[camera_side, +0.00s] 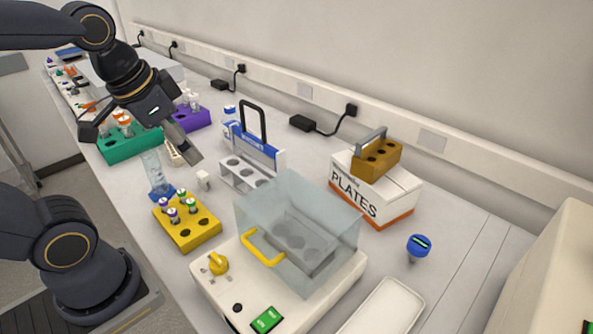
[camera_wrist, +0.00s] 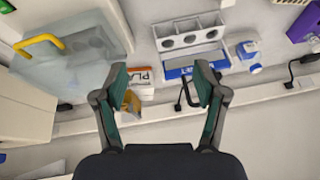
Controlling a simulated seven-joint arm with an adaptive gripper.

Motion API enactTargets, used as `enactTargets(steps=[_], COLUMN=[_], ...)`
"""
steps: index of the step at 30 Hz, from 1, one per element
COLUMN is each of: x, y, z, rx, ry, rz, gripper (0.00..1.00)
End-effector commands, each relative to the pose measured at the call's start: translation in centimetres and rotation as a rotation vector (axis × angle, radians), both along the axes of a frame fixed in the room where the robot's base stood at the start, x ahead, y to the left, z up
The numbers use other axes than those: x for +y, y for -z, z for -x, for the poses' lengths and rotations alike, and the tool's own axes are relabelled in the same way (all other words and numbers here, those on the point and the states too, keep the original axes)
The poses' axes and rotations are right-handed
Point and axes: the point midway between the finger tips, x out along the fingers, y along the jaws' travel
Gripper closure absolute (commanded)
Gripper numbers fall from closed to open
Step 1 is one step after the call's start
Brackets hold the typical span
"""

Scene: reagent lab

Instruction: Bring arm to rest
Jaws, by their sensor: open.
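My gripper (camera_side: 138,142) is raised above the bench in the side view, over the far left part near the green rack. Its two fingers are spread wide with nothing between them. The wrist view also shows my gripper (camera_wrist: 160,82) with its fingers apart and empty. Beyond the fingers in that view are a white rack with a blue front (camera_wrist: 192,62) and part of the PLATES box (camera_wrist: 141,75). No object is held.
A yellow rack (camera_side: 186,234) with capped vials stands near the front edge. A clear-lidded machine (camera_side: 295,235), a white-blue handled rack (camera_side: 262,150) and a PLATES box (camera_side: 375,190) stand farther right. Green (camera_side: 135,147) and purple (camera_side: 195,121) racks are behind my gripper.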

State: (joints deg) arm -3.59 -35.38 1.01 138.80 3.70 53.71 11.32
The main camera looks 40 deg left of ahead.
Motion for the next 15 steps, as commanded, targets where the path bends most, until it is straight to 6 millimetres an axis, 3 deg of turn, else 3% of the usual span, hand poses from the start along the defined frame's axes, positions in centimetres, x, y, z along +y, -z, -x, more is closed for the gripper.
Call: enactTargets(steps=[1, 5, 15], x=[-1.2, -2.7, -2.9], y=[-0.1, -0.1, 0.0], z=[0.6, 1.3, 1.4], rx=[-0.044, -0.097, -0.102], ry=[-0.032, -0.101, -0.115], rz=[0.043, 0.125, 0.137], gripper=[0.29, 0.29, 0.29])
